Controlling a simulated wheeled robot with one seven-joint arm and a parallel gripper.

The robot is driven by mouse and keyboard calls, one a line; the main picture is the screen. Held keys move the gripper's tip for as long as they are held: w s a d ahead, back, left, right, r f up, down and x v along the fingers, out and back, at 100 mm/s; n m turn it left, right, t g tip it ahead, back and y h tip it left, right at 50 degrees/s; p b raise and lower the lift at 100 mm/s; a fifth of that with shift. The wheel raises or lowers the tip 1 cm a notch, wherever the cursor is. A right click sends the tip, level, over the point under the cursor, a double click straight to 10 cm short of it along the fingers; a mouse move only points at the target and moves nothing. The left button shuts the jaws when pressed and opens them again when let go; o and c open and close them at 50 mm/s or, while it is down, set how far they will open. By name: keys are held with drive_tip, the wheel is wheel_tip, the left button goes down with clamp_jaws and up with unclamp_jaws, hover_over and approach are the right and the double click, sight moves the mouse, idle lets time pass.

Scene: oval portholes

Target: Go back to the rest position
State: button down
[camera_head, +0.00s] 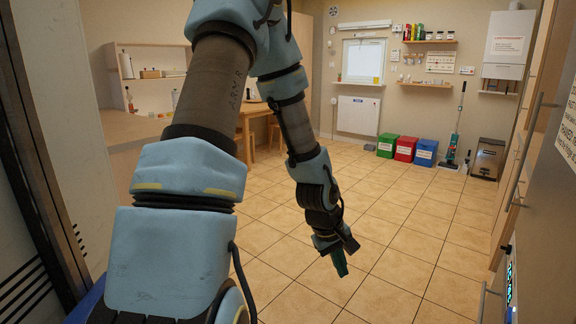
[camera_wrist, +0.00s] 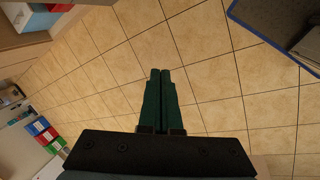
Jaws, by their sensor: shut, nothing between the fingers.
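My gripper (camera_head: 341,266) hangs at the end of my blue and brown arm in the head view, pointing down over the tiled floor. In the wrist view, its two green fingers (camera_wrist: 160,74) lie side by side, shut with nothing between them. Only floor tiles show beyond the fingertips. My upper arm fills much of the left and middle of the head view and hides part of the room behind it.
Green (camera_head: 387,145), red (camera_head: 405,148) and blue (camera_head: 425,152) bins stand by the far wall. A wooden table (camera_head: 252,112) is partly hidden behind my arm. Cabinets with a long handle (camera_head: 525,150) line the right side. The floor (camera_head: 400,240) in the middle is clear.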

drive_tip(key=s+a+r+m+y+p, duration=0.1)
drive_tip(key=s+a+r+m, duration=0.1)
drive_tip(key=a+r, duration=0.5)
drive_tip(key=s+a+r+m+y+p, duration=0.1)
drive_tip(key=s+a+r+m+y, duration=0.1)
drive_tip(key=a+r, duration=0.6)
drive_tip(key=a+m, duration=0.1)
drive_tip(key=a, duration=0.3)
drive_tip(key=shift+s+a+r+p, duration=0.3)
drive_tip(key=shift+s+p, duration=0.05)
drive_tip(key=shift+s, duration=0.05)
